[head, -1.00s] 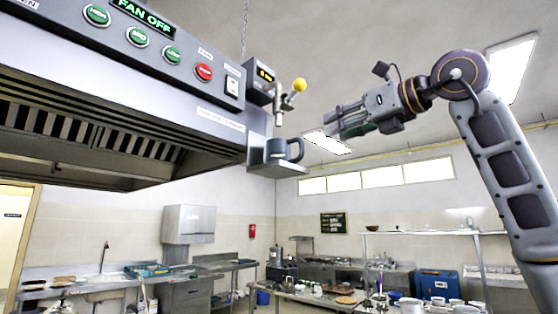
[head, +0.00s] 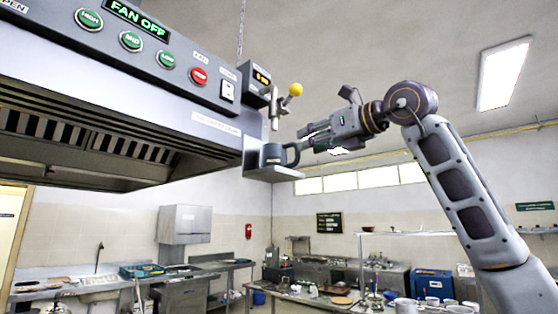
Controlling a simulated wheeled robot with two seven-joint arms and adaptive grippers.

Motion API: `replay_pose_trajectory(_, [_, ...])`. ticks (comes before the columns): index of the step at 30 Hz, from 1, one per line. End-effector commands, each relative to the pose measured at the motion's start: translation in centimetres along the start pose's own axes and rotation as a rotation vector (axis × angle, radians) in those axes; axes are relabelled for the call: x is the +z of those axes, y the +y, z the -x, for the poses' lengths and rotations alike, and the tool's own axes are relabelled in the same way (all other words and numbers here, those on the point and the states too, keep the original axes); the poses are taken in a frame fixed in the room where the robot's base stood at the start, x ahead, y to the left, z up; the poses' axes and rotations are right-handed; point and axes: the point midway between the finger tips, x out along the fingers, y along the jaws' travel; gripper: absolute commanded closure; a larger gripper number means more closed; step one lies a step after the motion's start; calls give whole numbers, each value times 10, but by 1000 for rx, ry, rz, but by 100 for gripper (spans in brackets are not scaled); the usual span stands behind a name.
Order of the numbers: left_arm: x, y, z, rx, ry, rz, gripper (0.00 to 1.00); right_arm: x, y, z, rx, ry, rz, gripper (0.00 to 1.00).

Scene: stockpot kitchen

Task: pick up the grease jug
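The grease jug (head: 272,155) is a dark grey-blue jug with a handle (head: 294,154) on its right side. It stands upright on a small shelf (head: 270,174) at the right end of the hood. My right gripper (head: 304,139) comes in from the right, with its fingers parted and pointing left. Its tips are close to the upper part of the handle; I cannot tell whether they touch it. Nothing shows between the fingers. My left gripper is not in view.
The large hood (head: 140,90) with buttons fills the upper left. A lever with a yellow knob (head: 295,89) rises just above the jug and gripper. Steel counters (head: 180,277) stand far below. The air right of the shelf is free, apart from my arm.

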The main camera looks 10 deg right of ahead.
Motion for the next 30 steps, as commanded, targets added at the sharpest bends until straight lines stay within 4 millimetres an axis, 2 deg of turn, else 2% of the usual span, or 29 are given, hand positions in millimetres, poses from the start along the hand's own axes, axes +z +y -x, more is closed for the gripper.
replay_pose_trajectory(6, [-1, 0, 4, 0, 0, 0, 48, 0, 0, -15, -1, 1, 0, 62])
replay_pose_trajectory(20, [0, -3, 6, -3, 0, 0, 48, 0, 0, -19, 0, 1, 0, 62])
replay_pose_trajectory(30, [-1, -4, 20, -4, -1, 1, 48, 4, -3, -47, 1, 2, -1, 62])
